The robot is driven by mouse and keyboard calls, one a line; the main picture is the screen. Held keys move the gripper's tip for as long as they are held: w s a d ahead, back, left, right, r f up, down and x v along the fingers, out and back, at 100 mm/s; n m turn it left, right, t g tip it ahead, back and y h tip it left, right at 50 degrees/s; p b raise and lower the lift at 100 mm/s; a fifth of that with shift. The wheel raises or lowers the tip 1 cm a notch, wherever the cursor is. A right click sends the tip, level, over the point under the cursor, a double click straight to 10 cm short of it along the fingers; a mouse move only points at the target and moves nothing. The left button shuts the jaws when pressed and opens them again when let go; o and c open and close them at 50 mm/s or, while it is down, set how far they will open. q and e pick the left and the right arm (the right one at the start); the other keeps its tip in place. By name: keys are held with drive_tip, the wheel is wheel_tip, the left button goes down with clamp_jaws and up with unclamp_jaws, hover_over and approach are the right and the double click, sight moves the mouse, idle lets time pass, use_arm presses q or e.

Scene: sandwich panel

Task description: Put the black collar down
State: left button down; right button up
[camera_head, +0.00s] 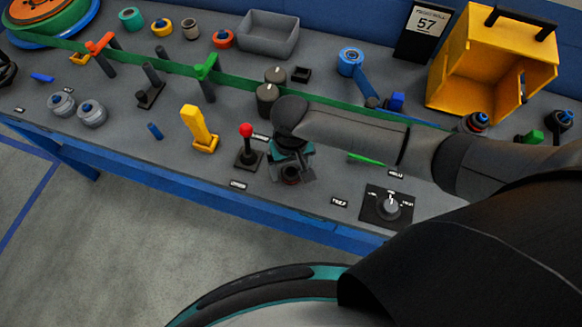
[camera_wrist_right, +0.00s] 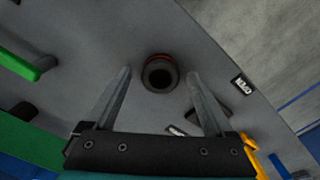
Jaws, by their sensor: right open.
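The black collar (camera_wrist_right: 160,73) is a short dark ring with a reddish band, on the grey panel in the right wrist view. It lies between the tips of my right gripper (camera_wrist_right: 159,76), with a gap to each finger. The fingers are open and hold nothing. I cannot tell exactly how far the fingertips are above the panel. My left gripper is not in view.
A red-knobbed lever (camera_head: 246,131) and a yellow lever (camera_head: 197,124) stand left of the right gripper. A rotary switch (camera_head: 388,206) is to its right. Dark knobs (camera_head: 267,97) stand behind it. A yellow box (camera_head: 470,60) and grey bin (camera_head: 268,36) are farther back.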

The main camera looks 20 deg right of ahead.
wheel_tip(320, 180, up, 12)
drive_tip(key=p, duration=0.2)
drive_tip(key=shift+f, duration=0.2)
drive_tip(key=shift+s+a, duration=0.1)
